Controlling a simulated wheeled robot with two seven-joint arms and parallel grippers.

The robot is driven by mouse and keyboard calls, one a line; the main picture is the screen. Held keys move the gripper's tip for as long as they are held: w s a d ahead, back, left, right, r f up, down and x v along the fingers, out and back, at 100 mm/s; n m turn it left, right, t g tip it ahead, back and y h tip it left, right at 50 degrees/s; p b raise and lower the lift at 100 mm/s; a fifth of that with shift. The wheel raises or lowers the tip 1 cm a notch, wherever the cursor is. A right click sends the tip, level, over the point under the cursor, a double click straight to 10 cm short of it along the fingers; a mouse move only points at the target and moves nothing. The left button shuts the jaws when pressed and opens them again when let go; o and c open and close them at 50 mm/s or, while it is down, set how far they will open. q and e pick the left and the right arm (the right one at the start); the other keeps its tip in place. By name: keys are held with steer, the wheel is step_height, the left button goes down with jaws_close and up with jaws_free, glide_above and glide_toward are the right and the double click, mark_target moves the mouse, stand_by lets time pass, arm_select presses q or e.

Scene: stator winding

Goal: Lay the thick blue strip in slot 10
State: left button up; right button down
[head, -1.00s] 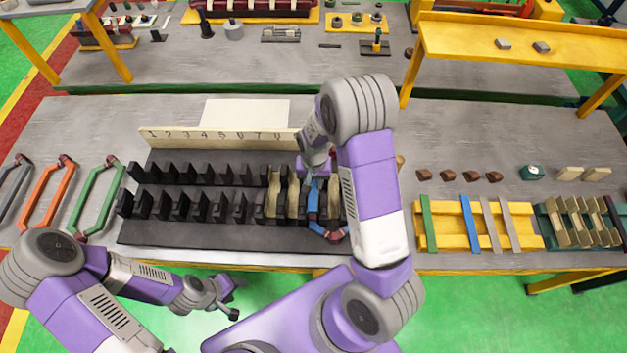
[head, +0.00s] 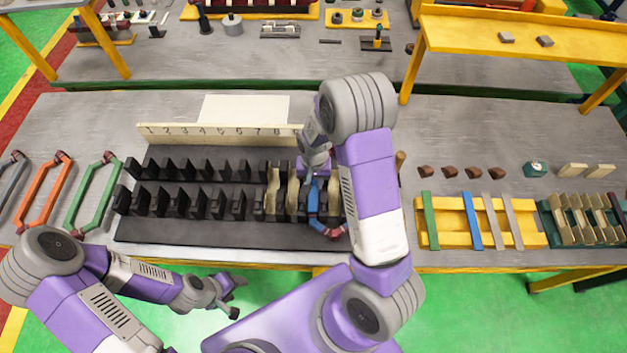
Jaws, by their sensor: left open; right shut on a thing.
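The slotted black stator block (head: 210,230) lies on the bench, with a numbered board (head: 215,133) behind it; the higher numbers are hidden by my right arm. My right gripper (head: 316,172) is over the block's right end, shut on a narrow blue piece (head: 313,200). I cannot tell whether this is a strip or a leg of the blue coil there, whose reddish end (head: 327,232) shows at the block's front edge. A blue strip (head: 472,222) lies on the yellow rack (head: 450,232) at right. My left gripper (head: 225,297) is open and empty before the bench.
Green (head: 88,200) and orange (head: 45,195) coils lie at left. Cream slot pieces (head: 273,190) stand in the block's right slots. Several brown wedges (head: 450,171) lie at right, above the rack. A dark green tray (head: 560,232) is at far right. My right arm covers the block's right end.

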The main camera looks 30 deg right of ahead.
steer(key=shift+f+b, duration=0.4)
steer(key=shift+f, duration=0.05)
stand_by(0.6)
steer(key=c, duration=0.7)
jaws_free()
steer(key=shift+c, duration=0.2)
steer(key=shift+r, duration=0.2)
steer(key=shift+r+p, duration=0.6)
steer(key=shift+r, duration=0.15)
step_height(320, 180, up, 7)
steer(key=p, duration=0.5)
steer(key=shift+r+p, duration=0.15)
steer(key=shift+p, duration=0.2)
